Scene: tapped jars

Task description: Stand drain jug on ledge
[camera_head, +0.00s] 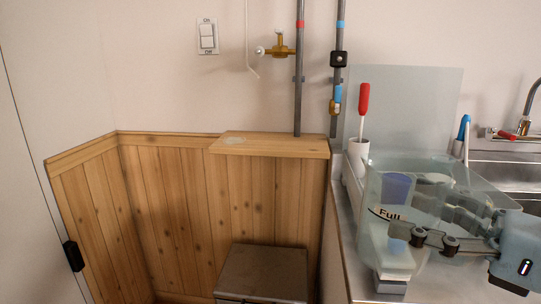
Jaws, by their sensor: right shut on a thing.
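A clear, pale green jug (376,246) with a "Full" mark is at the right, over the metal counter. My right gripper (408,233) comes in from the right and is shut on the jug, which looks upright. I cannot tell whether the jug's base touches the white and grey thing beneath it. The wooden ledge (290,147) juts from the panelled wall left of the jug. My left gripper is not in view.
A clear bin (440,168) behind the jug holds a blue cup (397,187). A red-handled tool (363,100) stands in a white holder (357,153).

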